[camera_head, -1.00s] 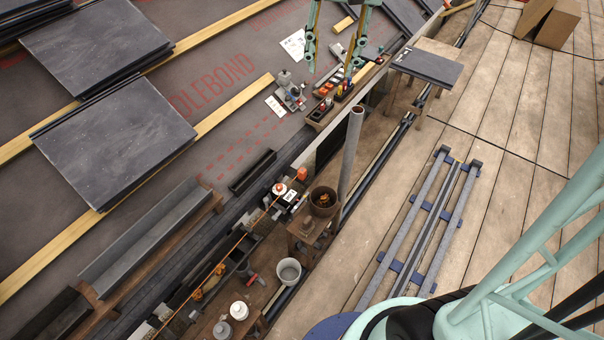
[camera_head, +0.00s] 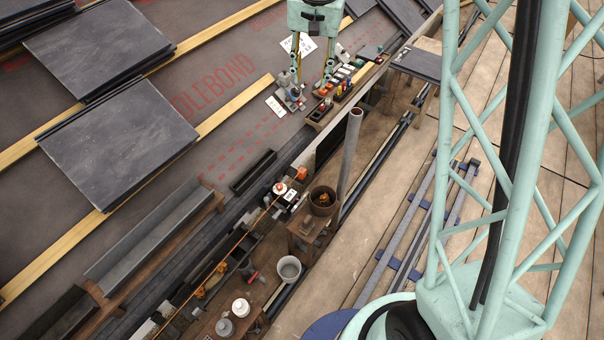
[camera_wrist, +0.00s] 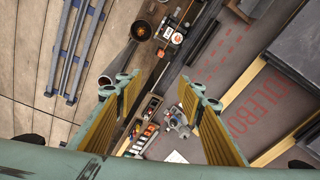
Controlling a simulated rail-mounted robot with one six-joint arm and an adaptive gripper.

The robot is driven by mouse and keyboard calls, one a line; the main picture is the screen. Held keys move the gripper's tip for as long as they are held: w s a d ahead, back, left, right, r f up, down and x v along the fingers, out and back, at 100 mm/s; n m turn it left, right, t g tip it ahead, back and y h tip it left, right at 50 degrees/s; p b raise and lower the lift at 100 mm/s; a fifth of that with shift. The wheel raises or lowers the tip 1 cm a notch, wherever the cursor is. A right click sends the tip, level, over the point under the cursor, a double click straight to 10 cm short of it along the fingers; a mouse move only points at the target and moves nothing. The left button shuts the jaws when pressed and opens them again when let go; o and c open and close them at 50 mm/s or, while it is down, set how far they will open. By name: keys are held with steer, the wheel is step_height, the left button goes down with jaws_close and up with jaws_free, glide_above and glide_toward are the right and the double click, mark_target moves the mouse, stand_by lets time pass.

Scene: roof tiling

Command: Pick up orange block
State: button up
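My gripper (camera_head: 312,82) hangs over the far end of the work strip, fingers apart and nothing between them. It also shows open in the wrist view (camera_wrist: 162,88). Below it is a wooden tray (camera_head: 311,124) with small coloured pieces, among them an orange-red piece (camera_head: 323,92). In the wrist view the tray (camera_wrist: 128,146) lies between the fingers, with an orange piece (camera_wrist: 150,130) in it. Another orange, block-like object (camera_head: 302,174) sits nearer, by a white-topped item. I cannot tell which of these is the orange block. No piece is visibly touched by the fingers.
A grey metal device (camera_head: 290,95) stands left of the tray, close to the left finger. An upright pipe (camera_head: 350,150) and a brown bucket (camera_head: 323,201) stand nearer. Slate stacks (camera_head: 118,140) lie left.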

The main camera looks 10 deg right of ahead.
steer(key=w+f+m+p, duration=0.1)
steer(key=w+f, duration=0.5)
steer(key=f, duration=0.3)
steer(key=m+g+p, duration=0.2)
steer(key=m+p, duration=0.1)
steer(key=p, duration=0.2)
glide_above(302, 170)
step_height(302, 170, down, 36)
steer(key=shift+f, duration=0.1)
steer(key=shift+w+f+b, duration=0.1)
steer(key=shift+f+b, duration=0.35)
steer(key=shift+f, duration=3.7)
steer(key=shift+f+b, duration=0.3)
steer(key=shift+f, duration=2.3)
